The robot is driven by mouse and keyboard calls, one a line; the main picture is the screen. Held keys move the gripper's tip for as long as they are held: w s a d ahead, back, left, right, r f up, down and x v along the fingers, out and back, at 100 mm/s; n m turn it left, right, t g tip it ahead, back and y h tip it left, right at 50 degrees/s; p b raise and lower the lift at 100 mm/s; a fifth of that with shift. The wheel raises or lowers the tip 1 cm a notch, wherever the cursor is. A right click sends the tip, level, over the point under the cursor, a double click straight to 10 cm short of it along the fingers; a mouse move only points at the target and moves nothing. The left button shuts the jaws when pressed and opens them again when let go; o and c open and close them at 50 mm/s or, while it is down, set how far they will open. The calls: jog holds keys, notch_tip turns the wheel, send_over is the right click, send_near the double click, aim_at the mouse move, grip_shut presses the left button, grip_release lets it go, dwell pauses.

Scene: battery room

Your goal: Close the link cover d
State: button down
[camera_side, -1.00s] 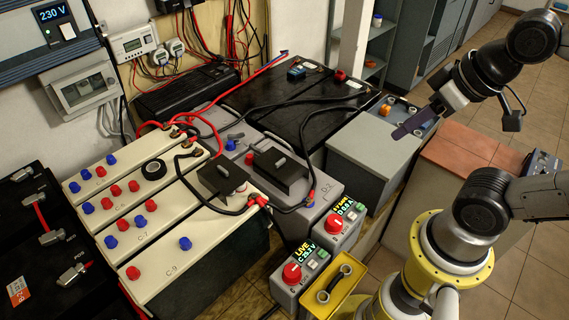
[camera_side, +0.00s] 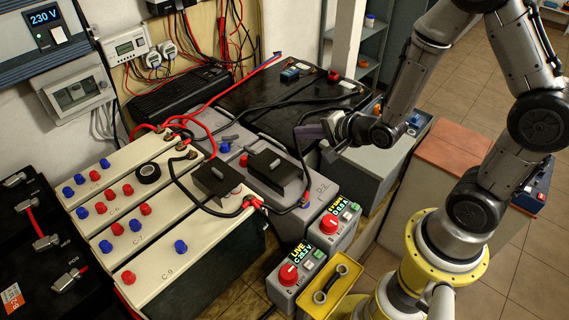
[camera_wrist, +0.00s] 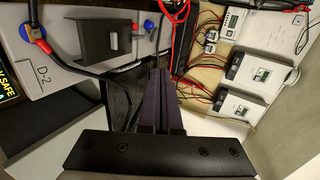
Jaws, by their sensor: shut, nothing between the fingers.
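A black link cover (camera_side: 274,172) with a small grey handle sits on the grey D-2 battery (camera_side: 318,195). In the wrist view the cover (camera_wrist: 98,42) is at the upper left, its handle facing the camera; I cannot tell how far it stands open. A second black cover (camera_side: 216,181) sits to its left, on the cream batteries. My gripper (camera_side: 303,131) is shut and empty, in the air above and to the right of the D-2 cover. Its dark fingers also show in the wrist view (camera_wrist: 160,85), pointing up the picture, apart from the cover.
Black and red cables cross the battery tops; one black cable (camera_side: 301,160) runs beside the D-2 cover. Black batteries (camera_side: 290,95) lie behind. Two grey meter boxes with red knobs (camera_side: 289,273) and a yellow tray (camera_side: 345,297) stand in front. Wall meters and wiring are behind.

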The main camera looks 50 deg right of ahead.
aim_at(245, 147)
jog(key=s+f+g, duration=0.3)
jog(key=s+f, duration=0.1)
jog(key=f, duration=0.6)
jog(key=x, duration=0.8)
jog(key=shift+w+d, duration=0.2)
jog(key=shift+w, duration=0.2)
jog(key=w, duration=0.3)
jog(key=shift+w+f, duration=0.15)
jog(key=shift+f, duration=0.05)
jog(key=shift+w, duration=0.55)
jog(key=w, duration=1.7)
jog(key=shift+w, duration=0.1)
